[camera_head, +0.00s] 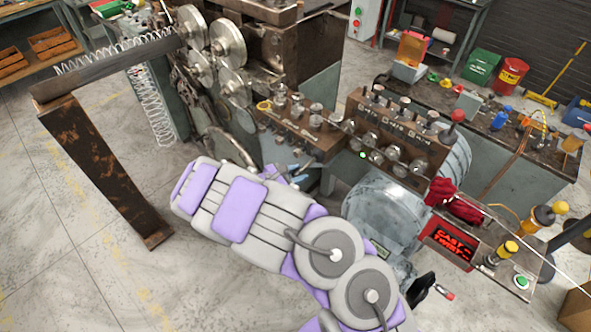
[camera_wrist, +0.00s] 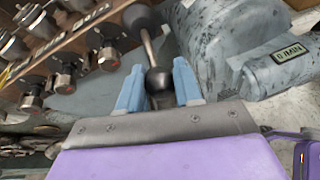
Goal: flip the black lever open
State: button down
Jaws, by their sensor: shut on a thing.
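The black lever shows in the wrist view as a metal rod (camera_wrist: 149,47) with a dark ball (camera_wrist: 158,80) at its near end and a dark rounded piece (camera_wrist: 140,19) at its far end. My gripper (camera_wrist: 157,75) has its two light blue fingers on either side of the near ball and is shut on it. In the head view my gripper (camera_head: 296,173) is low at the machine's front, below the control panel. There the lever is hard to make out, partly hidden by my gripper and arm.
A brown panel (camera_head: 305,140) with several metal knobs stands just behind my gripper. A grey rounded housing (camera_head: 385,210) is to its right; a grey casing with a label (camera_wrist: 285,65) shows in the wrist view. A rusty post (camera_head: 105,170) stands left, with open floor between.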

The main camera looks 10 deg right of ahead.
aim_at(298, 171)
jog(key=r+p, duration=0.1)
jog(key=r+g+y+p, duration=0.1)
jog(key=p, duration=0.1)
jog(key=r+y+p, duration=0.1)
jog(key=p, duration=0.1)
jog(key=shift+w+d+r+g, duration=0.2)
jog(key=shift+d+r+g, duration=0.05)
jog(key=shift+g, duration=0.05)
jog(key=shift+w+d+r+p, duration=0.15)
jog(key=shift+r+p, duration=0.1)
jog(key=shift+p, duration=0.15)
jog(key=shift+r, duration=0.1)
jog(key=c, duration=1.2)
grip_release()
jog(key=o, duration=0.4)
jog(key=shift+w+d, duration=0.1)
jog(key=shift+d, duration=0.05)
jog(key=v, duration=1.7)
jog(key=shift+r+p, duration=0.25)
jog(key=shift+p, duration=0.1)
